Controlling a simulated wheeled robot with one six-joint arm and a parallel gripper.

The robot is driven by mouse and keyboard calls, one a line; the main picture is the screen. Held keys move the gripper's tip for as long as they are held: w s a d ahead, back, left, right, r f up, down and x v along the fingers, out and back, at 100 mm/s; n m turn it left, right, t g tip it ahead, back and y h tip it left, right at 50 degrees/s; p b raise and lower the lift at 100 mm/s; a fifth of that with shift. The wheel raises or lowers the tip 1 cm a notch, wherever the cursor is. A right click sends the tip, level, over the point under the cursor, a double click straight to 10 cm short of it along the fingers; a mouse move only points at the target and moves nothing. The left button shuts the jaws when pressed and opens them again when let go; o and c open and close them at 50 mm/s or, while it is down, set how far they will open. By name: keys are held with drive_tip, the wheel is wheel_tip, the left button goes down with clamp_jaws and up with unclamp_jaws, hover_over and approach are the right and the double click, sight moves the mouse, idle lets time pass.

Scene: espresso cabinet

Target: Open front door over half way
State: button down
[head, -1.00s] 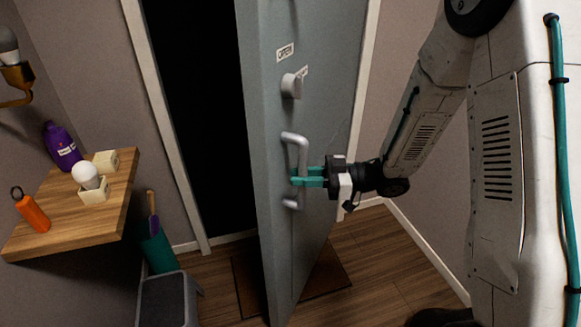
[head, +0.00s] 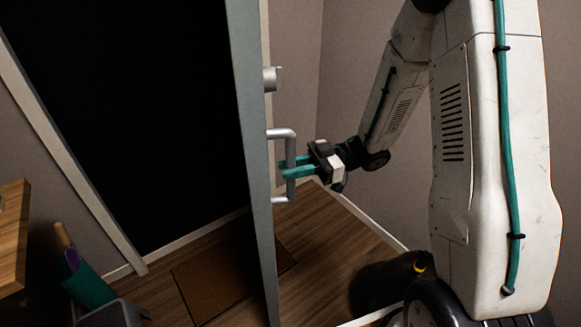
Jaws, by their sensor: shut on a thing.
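The grey front door (head: 251,137) stands open and shows nearly edge-on in the head view, with a wide dark doorway (head: 130,110) to its left. A silver pull handle (head: 284,134) is on the door's right face, with a silver lock knob (head: 272,79) above it. My gripper (head: 287,171) has teal fingers and is shut on the vertical bar of the handle. My arm reaches in from the right. The door's right face with its labels is turned mostly out of sight.
A brown doormat (head: 228,281) lies on the wood floor at the doorway. A wooden shelf (head: 12,240), a teal holder (head: 86,281) and a grey stool (head: 112,314) stand at the lower left. A dark rounded object (head: 385,284) is on the floor near my base. Walls close the right corner.

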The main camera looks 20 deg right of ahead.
drive_tip(key=shift+w, duration=0.1)
drive_tip(key=c, duration=1.3)
unclamp_jaws()
drive_tip(key=shift+d, duration=0.1)
drive_tip(key=d, duration=0.7)
drive_tip(key=shift+d, duration=0.3)
